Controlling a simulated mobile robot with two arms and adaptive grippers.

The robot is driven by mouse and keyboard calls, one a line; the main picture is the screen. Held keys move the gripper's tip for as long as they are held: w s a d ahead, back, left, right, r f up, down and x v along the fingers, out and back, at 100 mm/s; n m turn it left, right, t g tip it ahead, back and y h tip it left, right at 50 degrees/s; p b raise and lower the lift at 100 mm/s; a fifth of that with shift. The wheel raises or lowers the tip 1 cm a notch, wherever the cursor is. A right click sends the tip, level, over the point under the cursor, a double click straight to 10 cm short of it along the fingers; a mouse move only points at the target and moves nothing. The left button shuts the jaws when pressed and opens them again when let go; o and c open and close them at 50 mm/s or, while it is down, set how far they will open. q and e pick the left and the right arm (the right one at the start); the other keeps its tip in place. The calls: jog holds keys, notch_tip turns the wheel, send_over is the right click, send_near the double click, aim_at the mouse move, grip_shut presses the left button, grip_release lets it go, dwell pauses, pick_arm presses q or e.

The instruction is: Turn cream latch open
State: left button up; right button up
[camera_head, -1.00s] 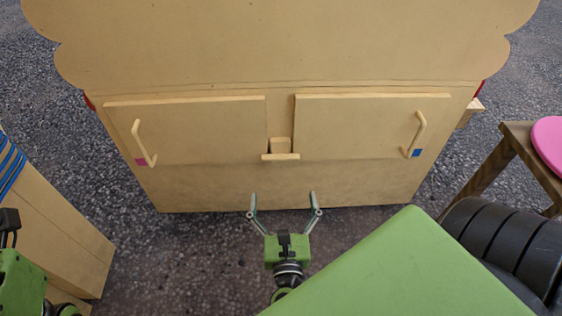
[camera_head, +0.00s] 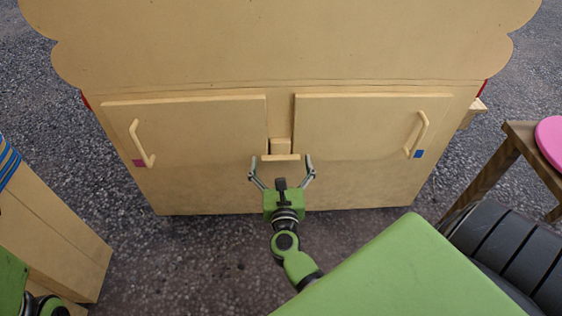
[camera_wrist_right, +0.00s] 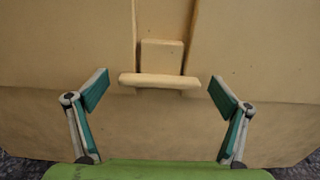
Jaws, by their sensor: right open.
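The cream latch (camera_head: 281,157) sits between the two cupboard doors, its bar lying horizontal below a small block. It also shows in the right wrist view (camera_wrist_right: 159,81), where the bar spans the lower ends of both doors' inner edges. My right gripper (camera_head: 281,162) is open, with one finger on each side of the latch bar. In the right wrist view its fingertips (camera_wrist_right: 159,90) stand apart from the bar's ends, with a gap on each side. My left gripper does not show; only green and black parts of my left arm are at the lower left.
The left door (camera_head: 195,128) has a handle (camera_head: 142,144) and a pink square. The right door (camera_head: 360,125) has a handle (camera_head: 416,135) and a blue square. Both look shut. A wooden stool (camera_head: 490,180) with a pink top stands right; a cream box (camera_head: 55,235) stands left.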

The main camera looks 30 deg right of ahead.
jog(key=c, duration=1.1)
